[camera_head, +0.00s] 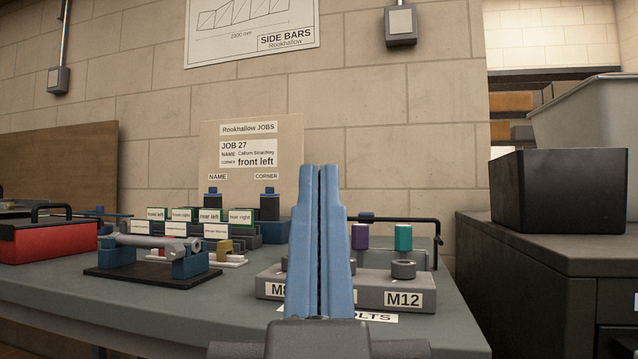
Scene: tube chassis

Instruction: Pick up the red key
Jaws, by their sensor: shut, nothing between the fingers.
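My gripper (319,172) points up in the middle of the picture. Its two blue fingers are together and hold nothing. They stand in front of the bench and hide part of the grey bolt block. I cannot make out a red key for certain. A small white plate (233,260) lies behind the blue stand at centre left, with small coloured pieces on it, partly hidden. The large red thing is a red box (40,243) with a black handle at the far left of the bench.
The bench (190,312) carries a blue stand (190,265) with a metal tube on a dark base. Label holders (240,228) stand at the back. A black bin (558,190) is at right. The bench's front left is clear.

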